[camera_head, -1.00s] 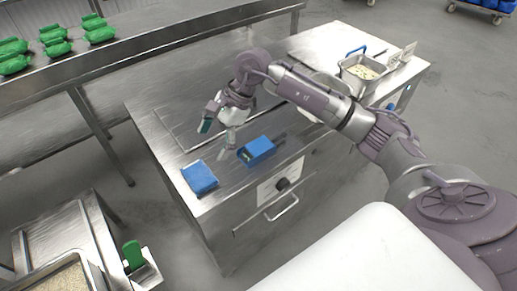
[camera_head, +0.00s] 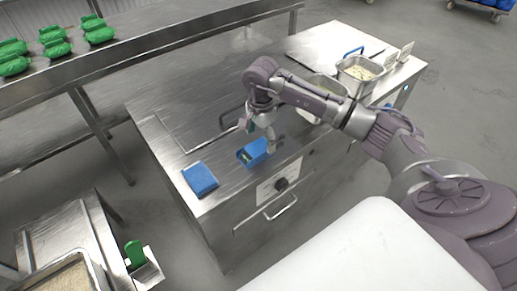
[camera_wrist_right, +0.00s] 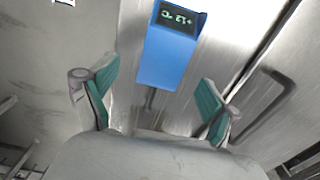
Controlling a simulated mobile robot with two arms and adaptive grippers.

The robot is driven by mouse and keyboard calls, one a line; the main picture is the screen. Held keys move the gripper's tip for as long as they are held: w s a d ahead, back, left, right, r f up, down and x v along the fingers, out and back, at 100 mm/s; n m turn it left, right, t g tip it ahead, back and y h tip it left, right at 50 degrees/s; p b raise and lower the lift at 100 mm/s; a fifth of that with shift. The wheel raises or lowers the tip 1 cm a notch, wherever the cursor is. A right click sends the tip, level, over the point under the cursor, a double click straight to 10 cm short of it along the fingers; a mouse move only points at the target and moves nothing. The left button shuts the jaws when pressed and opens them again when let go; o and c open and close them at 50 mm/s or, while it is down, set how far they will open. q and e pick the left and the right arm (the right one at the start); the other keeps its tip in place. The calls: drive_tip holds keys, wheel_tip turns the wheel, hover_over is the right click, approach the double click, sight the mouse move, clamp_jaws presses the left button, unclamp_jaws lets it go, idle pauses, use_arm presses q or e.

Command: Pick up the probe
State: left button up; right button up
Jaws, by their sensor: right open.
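The probe is a blue box-shaped unit with a dark display (camera_head: 252,153) and lies near the front edge of the steel counter. In the right wrist view the probe (camera_wrist_right: 168,58) shows green characters on its display and a thin metal rod at its near end. My right gripper (camera_head: 259,136) is just above and beside the probe, with its fingers apart. In the right wrist view the open right gripper (camera_wrist_right: 157,92) has one teal-padded finger to each side of the probe's line, and nothing is held. My left gripper is not in view.
A blue folded cloth or pad (camera_head: 200,179) lies left of the probe on the counter (camera_head: 165,110). A steel pan with pale food (camera_head: 360,69) stands at the back right. Green packs (camera_head: 55,40) sit on the rear left table. A green-handled tool (camera_head: 134,253) stands at lower left.

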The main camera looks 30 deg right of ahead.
sight(258, 147)
drive_tip(key=f, duration=0.1)
drive_tip(key=f+p, duration=0.1)
drive_tip(key=f, duration=0.1)
drive_tip(key=shift+w+a+f+p, duration=0.15)
drive_tip(key=shift+a+f+p, duration=0.15)
drive_tip(key=shift+f+p, duration=0.05)
drive_tip(key=shift+f, duration=0.5)
drive_tip(key=c, duration=1.2)
drive_tip(key=shift+c, duration=0.2)
drive_tip(key=shift+r, duration=0.1)
drive_tip(key=shift+r+b, duration=0.3)
drive_tip(key=shift+r, duration=0.15)
wheel_tip(258, 147, up, 3)
drive_tip(key=shift+w+f+b, duration=0.1)
drive_tip(key=shift+f+b, duration=0.1)
drive_tip(key=shift+b, duration=0.45)
drive_tip(key=s+d+r, duration=0.5)
drive_tip(key=s+r, duration=0.5)
drive_tip(key=r, duration=0.3)
drive_tip(key=shift+s+r, duration=0.2)
drive_tip(key=shift+s, duration=0.15)
